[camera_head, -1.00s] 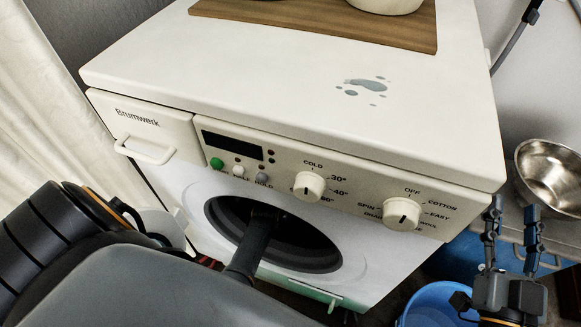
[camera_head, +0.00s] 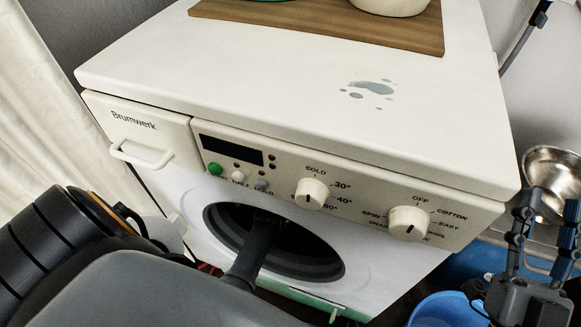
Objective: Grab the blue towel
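No blue towel can be made out for certain. The white washing machine (camera_head: 300,80) fills the middle, and its round front opening (camera_head: 305,250) is dark inside. A dark link of my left arm reaches into this opening, and my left gripper is hidden. My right gripper (camera_head: 543,228) is at the right edge, its two fingers spread apart with nothing between them. It is in front of a metal bowl (camera_head: 550,170) and to the right of the machine.
A blue bucket (camera_head: 445,310) stands low at the right, and another blue surface (camera_head: 475,262) shows behind it, partly hidden. A wooden board (camera_head: 330,27) with a pale pot (camera_head: 388,5) lies on the machine's top, near a small puddle (camera_head: 372,88). A pale curtain (camera_head: 50,130) hangs at the left.

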